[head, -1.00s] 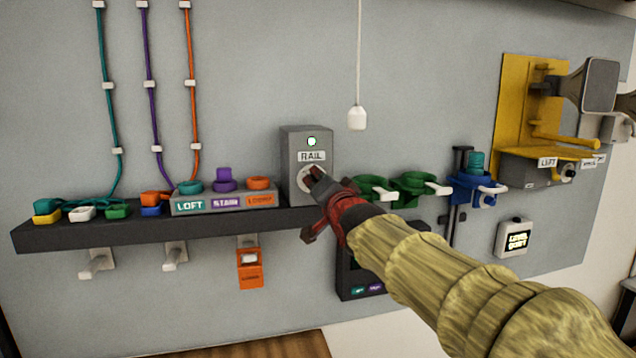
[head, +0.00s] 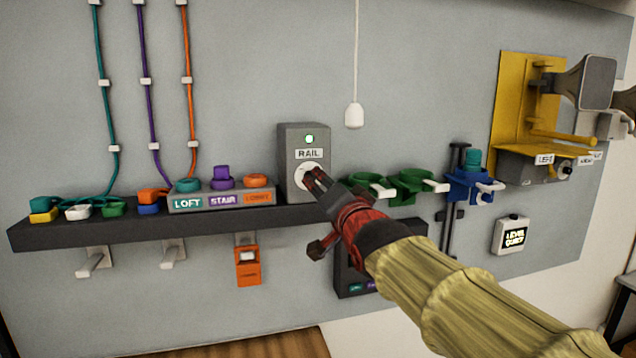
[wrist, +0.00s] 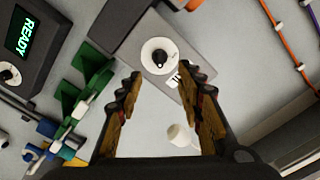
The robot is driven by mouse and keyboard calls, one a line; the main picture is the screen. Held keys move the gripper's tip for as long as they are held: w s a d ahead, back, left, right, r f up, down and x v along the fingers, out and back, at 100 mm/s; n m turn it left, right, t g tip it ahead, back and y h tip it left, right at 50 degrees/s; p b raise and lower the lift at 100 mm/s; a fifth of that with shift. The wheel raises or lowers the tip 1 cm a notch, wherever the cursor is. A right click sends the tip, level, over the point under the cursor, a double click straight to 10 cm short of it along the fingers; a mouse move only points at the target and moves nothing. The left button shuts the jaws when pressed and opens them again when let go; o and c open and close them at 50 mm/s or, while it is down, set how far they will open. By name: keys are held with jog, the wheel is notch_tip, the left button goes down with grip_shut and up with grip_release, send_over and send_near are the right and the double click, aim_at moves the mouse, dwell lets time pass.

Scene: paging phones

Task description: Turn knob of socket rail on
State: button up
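The grey socket rail box (head: 290,150) labelled RAIL stands on the dark shelf, with a green light near its top. Its round white knob (head: 301,176) is partly hidden by my gripper (head: 312,178) in the head view. In the wrist view the knob (wrist: 158,56) shows whole, a white disc with a dark centre, on the box face (wrist: 135,45). My gripper (wrist: 160,85) is open, with its two fingers apart and nothing between them. The knob appears beyond the fingertips, roughly between them; whether they touch it cannot be told.
Green holders (head: 405,184) and a blue clamp (head: 468,186) stick out of the wall right of the box. A white pull (head: 354,115) hangs on a cord above. Coloured plugs sit on the shelf (head: 130,230) to the left. A dark panel (head: 348,275) is below.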

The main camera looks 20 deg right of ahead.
jog(key=s, duration=0.5)
dwell(0.4)
jog(key=s+d+f+n+g, duration=0.1)
jog(key=s+f+n+g, duration=0.25)
jog(key=f, duration=0.65)
jog(key=s+f+n+g, duration=0.2)
jog(key=s+f+g, duration=0.15)
jog(key=f, duration=0.65)
jog(key=s+a+f+n+g+b, duration=0.1)
jog(key=s+f+n+g+b, duration=0.2)
jog(key=s+f, duration=1.6)
jog(key=s+g+b, duration=0.2)
jog(key=b, duration=0.1)
jog(key=shift+s+a+f+n, duration=0.15)
jog(key=shift+s+a+n, duration=0.1)
jog(key=shift+s+n, duration=0.1)
